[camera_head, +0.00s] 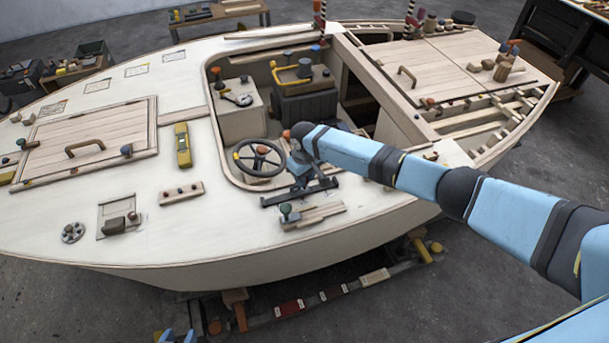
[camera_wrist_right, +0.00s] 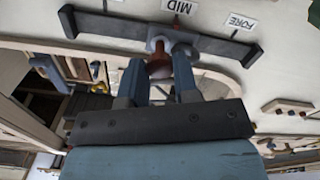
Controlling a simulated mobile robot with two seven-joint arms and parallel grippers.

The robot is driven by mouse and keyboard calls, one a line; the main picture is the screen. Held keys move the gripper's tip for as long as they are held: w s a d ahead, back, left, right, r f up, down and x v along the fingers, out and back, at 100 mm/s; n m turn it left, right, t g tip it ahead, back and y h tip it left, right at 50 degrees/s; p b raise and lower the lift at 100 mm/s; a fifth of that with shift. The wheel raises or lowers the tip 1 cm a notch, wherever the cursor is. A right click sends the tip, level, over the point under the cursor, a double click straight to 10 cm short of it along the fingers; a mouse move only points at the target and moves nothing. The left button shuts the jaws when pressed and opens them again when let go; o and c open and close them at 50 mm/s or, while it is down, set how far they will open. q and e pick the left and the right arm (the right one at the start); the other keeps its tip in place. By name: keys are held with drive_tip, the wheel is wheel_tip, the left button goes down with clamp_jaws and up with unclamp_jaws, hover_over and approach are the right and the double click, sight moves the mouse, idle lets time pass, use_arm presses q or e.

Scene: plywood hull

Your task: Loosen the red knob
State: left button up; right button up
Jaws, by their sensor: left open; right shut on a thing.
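The red knob (camera_wrist_right: 159,66) shows in the right wrist view between the blue fingers of my right gripper (camera_wrist_right: 160,78). It sits at a pale grey slider block (camera_wrist_right: 170,38) on a dark bar. My right gripper is shut on the knob, and its fingers cover part of it. In the head view, my right gripper (camera_head: 301,178) is over the dark bar (camera_head: 275,200) beside the steering wheel, and it hides the knob there. My left gripper (camera_head: 178,338) shows only its blue fingertips at the bottom edge; they are apart, open and away from the boat.
Labels MID (camera_wrist_right: 178,6) and FORE (camera_wrist_right: 242,21) lie along the bar. A green knob (camera_head: 286,209) on a wooden block is just in front. A yellow level (camera_head: 183,146) lies on the left deck.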

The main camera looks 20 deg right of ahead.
drive_tip(key=n, duration=0.3)
drive_tip(key=shift+n, duration=0.4)
drive_tip(key=n, duration=0.3)
drive_tip(key=shift+n, duration=0.3)
drive_tip(key=n, duration=0.3)
drive_tip(key=shift+n, duration=0.4)
drive_tip(key=n, duration=0.3)
drive_tip(key=shift+n, duration=0.3)
drive_tip(key=n+b, duration=0.1)
drive_tip(key=n, duration=0.2)
drive_tip(key=shift+n, duration=0.3)
drive_tip(key=n+b, duration=0.1)
drive_tip(key=n, duration=0.2)
drive_tip(key=shift+f+n, duration=0.1)
drive_tip(key=shift+n, duration=0.2)
drive_tip(key=n+b, duration=0.1)
drive_tip(key=n, duration=0.3)
drive_tip(key=shift+s, duration=0.1)
drive_tip(key=shift+n+b, duration=0.4)
drive_tip(key=shift+n, duration=1.1)
